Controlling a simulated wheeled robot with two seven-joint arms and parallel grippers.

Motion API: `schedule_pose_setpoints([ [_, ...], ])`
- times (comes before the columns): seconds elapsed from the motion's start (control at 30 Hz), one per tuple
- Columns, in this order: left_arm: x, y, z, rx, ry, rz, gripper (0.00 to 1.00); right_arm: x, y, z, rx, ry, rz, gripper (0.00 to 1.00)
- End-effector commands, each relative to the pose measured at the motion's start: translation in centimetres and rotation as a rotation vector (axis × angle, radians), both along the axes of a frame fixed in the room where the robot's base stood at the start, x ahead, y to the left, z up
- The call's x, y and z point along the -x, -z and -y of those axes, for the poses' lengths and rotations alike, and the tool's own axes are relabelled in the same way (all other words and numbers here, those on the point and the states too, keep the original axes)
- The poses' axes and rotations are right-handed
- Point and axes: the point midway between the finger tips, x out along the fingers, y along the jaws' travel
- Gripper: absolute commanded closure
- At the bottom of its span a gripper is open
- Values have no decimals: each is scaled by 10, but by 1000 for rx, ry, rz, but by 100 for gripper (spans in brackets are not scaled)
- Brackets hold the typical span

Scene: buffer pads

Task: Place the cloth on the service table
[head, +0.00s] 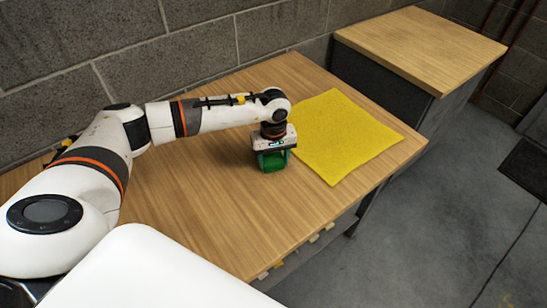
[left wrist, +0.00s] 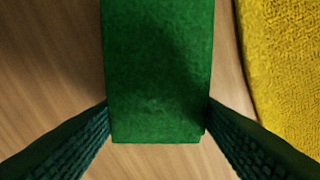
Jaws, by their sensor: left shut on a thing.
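A yellow cloth (head: 342,134) lies spread flat on the near wooden table (head: 200,200), towards its right end. Its edge also shows at the right of the left wrist view (left wrist: 285,70). My left gripper (head: 273,160) is just left of the cloth, pointing down, and is shut on a green block (head: 271,162). In the left wrist view the green block (left wrist: 158,75) sits between the two dark ridged fingers. I cannot tell whether the block touches the table. My right gripper is not in view.
A second, higher wooden-topped table or cabinet (head: 420,45) with dark sides stands at the back right. A block wall (head: 150,45) runs behind the tables. The near table's left and front parts are clear. Grey floor (head: 430,220) is open at the right.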

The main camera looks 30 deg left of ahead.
Motion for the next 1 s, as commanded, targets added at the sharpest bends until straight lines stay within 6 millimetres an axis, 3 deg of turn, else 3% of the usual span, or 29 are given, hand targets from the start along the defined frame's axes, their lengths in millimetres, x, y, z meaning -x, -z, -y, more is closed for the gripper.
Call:
schedule_pose_setpoints([
  [0.03,0,1,0,0,0,0,37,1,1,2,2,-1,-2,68],
  [0.13,0,1,0,-1,0,-1,20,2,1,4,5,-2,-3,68],
  [0.53,-1,-6,0,0,0,1,20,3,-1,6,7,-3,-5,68],
  [1.0,-1,-97,0,-1,0,4,20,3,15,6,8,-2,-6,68],
])
